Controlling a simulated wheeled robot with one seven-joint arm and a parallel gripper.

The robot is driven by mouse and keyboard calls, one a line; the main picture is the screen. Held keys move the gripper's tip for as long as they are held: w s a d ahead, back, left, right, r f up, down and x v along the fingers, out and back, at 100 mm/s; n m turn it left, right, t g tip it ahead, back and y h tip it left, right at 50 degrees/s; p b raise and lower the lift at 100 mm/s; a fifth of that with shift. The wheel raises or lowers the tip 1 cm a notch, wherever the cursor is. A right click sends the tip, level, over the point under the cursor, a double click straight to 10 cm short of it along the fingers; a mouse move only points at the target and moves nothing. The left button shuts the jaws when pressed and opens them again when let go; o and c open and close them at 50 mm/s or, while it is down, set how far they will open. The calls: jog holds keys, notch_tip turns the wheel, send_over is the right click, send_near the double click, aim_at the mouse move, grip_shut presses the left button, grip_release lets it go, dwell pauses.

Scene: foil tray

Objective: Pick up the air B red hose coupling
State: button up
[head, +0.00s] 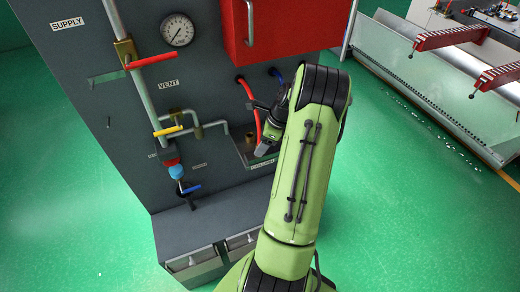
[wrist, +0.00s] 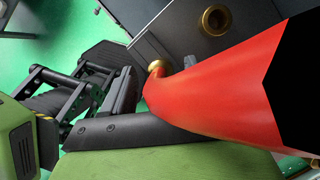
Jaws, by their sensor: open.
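The red hose (head: 250,100) comes out below a red box on the grey panel and runs down behind my gripper (head: 266,138) in the head view. In the wrist view the red hose (wrist: 225,95) is large and close, crossing the right side. Its far end bends to a brass fitting (wrist: 157,67), which may be the coupling; the Air B marking is not readable. My gripper (wrist: 140,110) is open, with its dark fingers beside and partly behind the hose. I cannot tell whether they touch it, and nothing is clearly held between them.
Another brass port (wrist: 215,20) shows on the grey surface. Pipes with a red lever (head: 150,61), a yellow lever (head: 168,131) and a blue lever (head: 191,189) are at left. Green floor is clear at left.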

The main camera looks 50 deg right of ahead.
jog(key=shift+x, duration=0.95)
jog(key=shift+r, duration=0.15)
jog(key=shift+c, duration=1.3)
jog(key=shift+w, duration=0.1)
grip_shut()
notch_tip(320, 180, up, 10)
jog(key=shift+f+p, duration=0.1)
jog(key=shift+p, duration=0.55)
notch_tip(320, 180, up, 5)
jog(key=p, duration=0.6)
